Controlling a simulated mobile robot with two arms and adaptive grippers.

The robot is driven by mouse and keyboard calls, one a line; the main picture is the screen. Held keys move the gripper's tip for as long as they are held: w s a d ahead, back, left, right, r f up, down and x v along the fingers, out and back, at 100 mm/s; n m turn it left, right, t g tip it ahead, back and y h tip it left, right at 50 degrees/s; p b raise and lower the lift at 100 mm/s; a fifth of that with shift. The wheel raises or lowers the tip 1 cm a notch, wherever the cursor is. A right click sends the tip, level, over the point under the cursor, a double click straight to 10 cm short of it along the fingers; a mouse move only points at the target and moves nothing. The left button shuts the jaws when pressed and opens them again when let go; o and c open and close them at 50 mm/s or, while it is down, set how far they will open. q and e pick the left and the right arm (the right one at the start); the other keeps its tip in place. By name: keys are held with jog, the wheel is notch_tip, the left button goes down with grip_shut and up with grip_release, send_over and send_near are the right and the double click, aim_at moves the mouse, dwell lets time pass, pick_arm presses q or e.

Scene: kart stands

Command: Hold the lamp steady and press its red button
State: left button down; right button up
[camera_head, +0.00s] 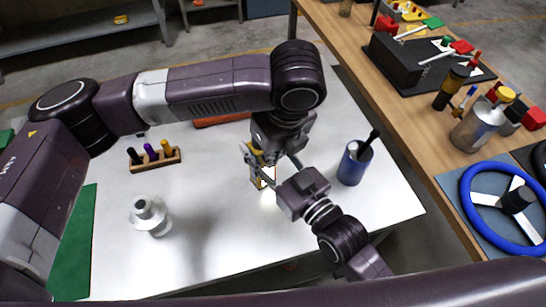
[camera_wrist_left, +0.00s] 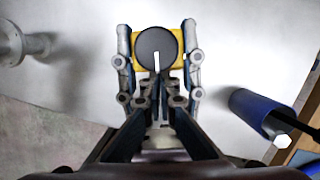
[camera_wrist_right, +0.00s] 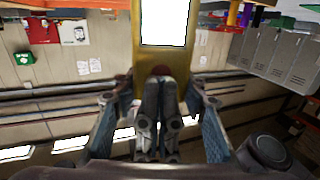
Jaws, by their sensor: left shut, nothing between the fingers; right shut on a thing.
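My right gripper (camera_head: 270,170) comes from the lower right and is shut on the lamp body, a finger on each side. My left gripper (camera_head: 269,154) points down from above, shut and empty. Its tips (camera_wrist_right: 156,84) are at the red button and partly cover it; I cannot tell if the button is pressed in.
A blue cup (camera_head: 350,168) with a dark tool stands right of the lamp. A white spool-like part (camera_head: 151,217) and a wooden rack (camera_head: 156,161) with pegs are at left. A wooden bench (camera_head: 385,95) with a blue steering wheel (camera_head: 470,200) runs along the right.

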pick_arm(q)
jog(key=shift+w+a, duration=0.4)
jog(key=shift+w, duration=0.1)
pick_arm(e)
jog(key=shift+s, duration=0.1)
pick_arm(q)
jog(key=s+d+r, duration=0.4)
jog(key=s+r, duration=0.2)
jog(key=r, duration=0.3)
jog(key=shift+s+r, duration=0.25)
jog(key=shift+r, duration=0.15)
jog(key=shift+d, duration=0.1)
pick_arm(e)
jog(key=o, duration=1.5)
jog(key=shift+o, duration=0.2)
jog(key=shift+d, duration=0.1)
